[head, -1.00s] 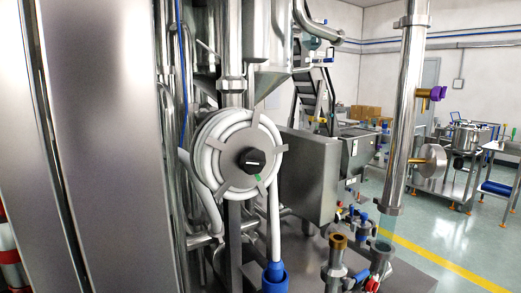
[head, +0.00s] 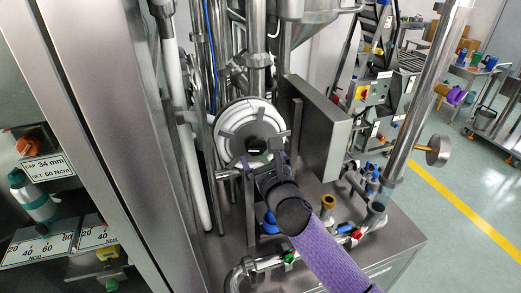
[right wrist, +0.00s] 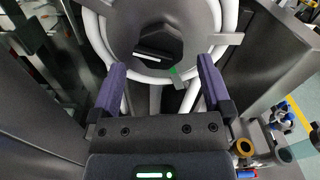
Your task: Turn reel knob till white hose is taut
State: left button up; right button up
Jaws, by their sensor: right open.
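The hose reel (head: 228,128) is a round grey frame with spokes, wound with white hose (head: 222,150). Its black knob (head: 255,146) is at the hub, partly hidden in the head view by my right gripper (head: 257,162). The open purple fingers of my right gripper (right wrist: 160,72) point at the reel, left and right of the knob and nearer the camera. White hose (right wrist: 155,100) hangs below the hub; its tautness is unclear. My left gripper is out of view.
A blue fitting (head: 268,222) is below the reel, partly behind my right arm. A grey box (head: 325,130) stands right of the reel. A steel post (head: 425,90) and valves (head: 328,210) are farther right. Tall steel panels (head: 110,110) border the left.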

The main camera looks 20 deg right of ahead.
jog(key=shift+w, duration=1.1)
jog(key=shift+c, duration=0.3)
jog(key=c, duration=1.2)
